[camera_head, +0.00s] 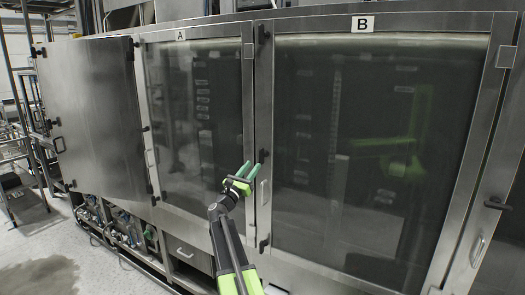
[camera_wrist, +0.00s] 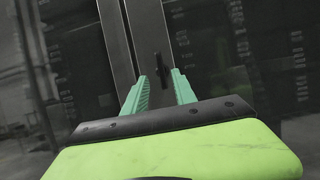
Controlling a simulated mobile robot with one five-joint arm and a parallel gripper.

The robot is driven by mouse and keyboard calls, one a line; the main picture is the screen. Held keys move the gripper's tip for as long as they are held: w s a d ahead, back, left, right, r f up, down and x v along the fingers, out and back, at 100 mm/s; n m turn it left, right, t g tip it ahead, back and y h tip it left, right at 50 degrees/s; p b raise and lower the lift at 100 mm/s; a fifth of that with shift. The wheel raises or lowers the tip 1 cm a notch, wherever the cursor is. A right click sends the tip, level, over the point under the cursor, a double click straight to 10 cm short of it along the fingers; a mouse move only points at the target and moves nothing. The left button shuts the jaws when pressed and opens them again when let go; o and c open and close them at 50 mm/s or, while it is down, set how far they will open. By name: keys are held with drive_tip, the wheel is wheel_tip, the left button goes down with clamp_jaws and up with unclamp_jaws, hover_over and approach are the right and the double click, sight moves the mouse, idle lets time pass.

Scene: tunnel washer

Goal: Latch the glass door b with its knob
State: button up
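Glass door b (camera_head: 380,150), labelled B, is the large dark pane in a steel frame at the right of the head view. It looks about flush with its surround; I cannot tell whether a small gap stands open. Its small black knob (camera_head: 262,155) is on the left frame, above a pale bar handle (camera_head: 264,192). My gripper (camera_head: 251,170) is open, its two green fingers pointing at that frame. In the wrist view, the knob (camera_wrist: 162,70) shows as a dark upright bar between and beyond the fingertips (camera_wrist: 160,76). Contact is not visible.
Glass door A (camera_head: 200,120) is directly left of door b, and a solid steel door (camera_head: 95,120) stands further left. Black fittings (camera_head: 263,34) sit on door b's left frame. Another knob (camera_head: 497,203) and handle (camera_head: 478,250) are at the far right. Pipes run low at left.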

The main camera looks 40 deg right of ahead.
sight(261, 154)
drive_tip(key=p+x, duration=0.2)
drive_tip(key=x, duration=0.6)
drive_tip(key=shift+d, duration=0.25)
clamp_jaws()
drive_tip(key=shift+w+r, duration=0.1)
